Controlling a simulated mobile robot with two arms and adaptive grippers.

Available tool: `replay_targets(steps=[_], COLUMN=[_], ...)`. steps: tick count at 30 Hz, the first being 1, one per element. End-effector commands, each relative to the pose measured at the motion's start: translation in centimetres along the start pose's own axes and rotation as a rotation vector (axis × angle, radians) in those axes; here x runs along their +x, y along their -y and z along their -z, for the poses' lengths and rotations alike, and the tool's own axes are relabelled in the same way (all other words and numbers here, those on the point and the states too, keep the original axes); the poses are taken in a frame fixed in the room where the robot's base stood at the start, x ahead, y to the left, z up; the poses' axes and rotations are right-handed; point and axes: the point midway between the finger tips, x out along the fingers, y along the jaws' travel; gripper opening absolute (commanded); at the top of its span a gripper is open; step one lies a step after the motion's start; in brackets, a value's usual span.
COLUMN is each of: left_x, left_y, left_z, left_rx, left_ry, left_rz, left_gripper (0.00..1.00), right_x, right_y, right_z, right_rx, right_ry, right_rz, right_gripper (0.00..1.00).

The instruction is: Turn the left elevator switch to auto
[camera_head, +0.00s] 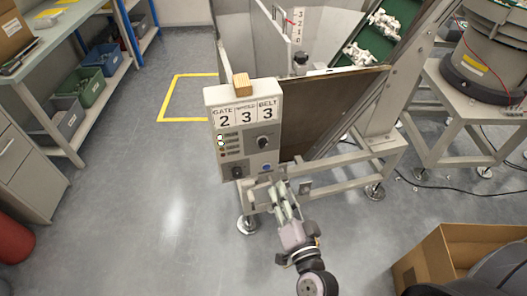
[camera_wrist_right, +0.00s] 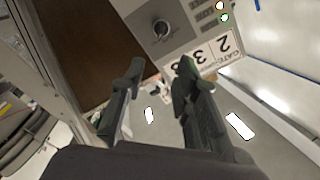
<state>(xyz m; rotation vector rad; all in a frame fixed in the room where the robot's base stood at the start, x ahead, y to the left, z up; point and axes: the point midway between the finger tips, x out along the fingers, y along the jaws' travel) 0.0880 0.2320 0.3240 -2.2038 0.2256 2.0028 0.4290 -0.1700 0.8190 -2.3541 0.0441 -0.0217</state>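A pale control box (camera_head: 242,130) shows cards reading GATE 2, an unclear middle word with 3, and BELT 3. Its face carries a dark round knob (camera_head: 264,142), a dark switch (camera_head: 238,172) at lower left, a blue button (camera_head: 267,167) and a column of small lights. I cannot read which one is the left elevator switch, nor its setting. My right gripper (camera_head: 280,188) is just below the box's lower right. In the right wrist view its fingers (camera_wrist_right: 160,75) are apart with nothing between them; the knob (camera_wrist_right: 162,29) lies beyond them. My left gripper is not in view.
A wooden block (camera_head: 242,85) sits on top of the box. A brown panel (camera_head: 325,108) and a metal frame (camera_head: 350,165) stand right of it. A cardboard box (camera_head: 440,258) is at lower right. The floor left of the control box is clear.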

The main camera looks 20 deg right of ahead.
Motion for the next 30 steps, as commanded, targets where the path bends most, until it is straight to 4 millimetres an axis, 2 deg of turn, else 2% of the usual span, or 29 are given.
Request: replay_targets(steps=[5, 18, 24, 30], left_x=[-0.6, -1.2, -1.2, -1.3], left_y=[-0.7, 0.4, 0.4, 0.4], left_z=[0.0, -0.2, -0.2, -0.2], left_rx=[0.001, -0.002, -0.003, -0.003], left_ry=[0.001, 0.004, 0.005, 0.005], left_rz=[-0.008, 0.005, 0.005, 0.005], left_gripper=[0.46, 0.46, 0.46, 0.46], right_x=[3.7, 13.0, 15.3, 15.9], right_y=[0.3, 0.2, 0.1, 0.1], right_z=[0.2, 0.0, -0.1, -0.1], right_rx=[0.002, 0.000, -0.001, -0.001], right_ry=[-0.002, 0.001, 0.002, 0.003], right_rz=[0.002, 0.002, 0.001, 0.001], right_gripper=[0.28, 0.28, 0.28, 0.28])
